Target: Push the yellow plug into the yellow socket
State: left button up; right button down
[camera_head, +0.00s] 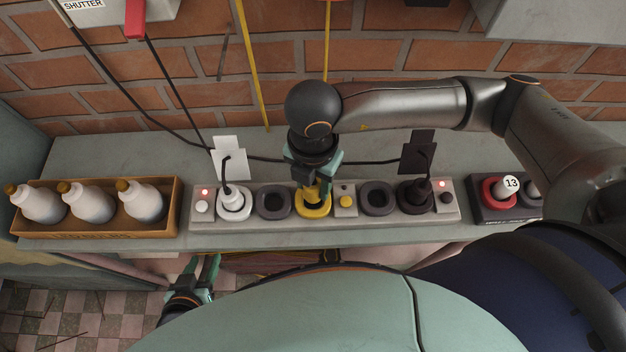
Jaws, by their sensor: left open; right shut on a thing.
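The yellow socket (313,211) is a yellow ring on the long grey socket strip (290,219), near its middle. The yellow plug (311,191) is at the socket, directly above or in it; how deep it sits cannot be told. My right gripper (312,178) points down over the socket and is shut on the yellow plug, hiding much of it. My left gripper (205,272) is open and empty, low in front of the counter's edge.
A white plug (232,200) and a black plug (414,193) stand in other sockets, beside empty dark rings (273,202). A tray of bottles (97,230) is at left. The brick wall (390,45) rises behind.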

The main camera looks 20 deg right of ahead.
aim_at(313, 192)
jog(key=shift+f+b, duration=1.5)
jog(key=shift+b, duration=0.05)
dwell(0.4)
jog(key=shift+c, duration=1.6)
grip_release()
jog(key=shift+r, duration=0.1)
notch_tip(313, 192, up, 12)
jog(key=shift+r, duration=0.2)
jog(key=shift+s, duration=0.1)
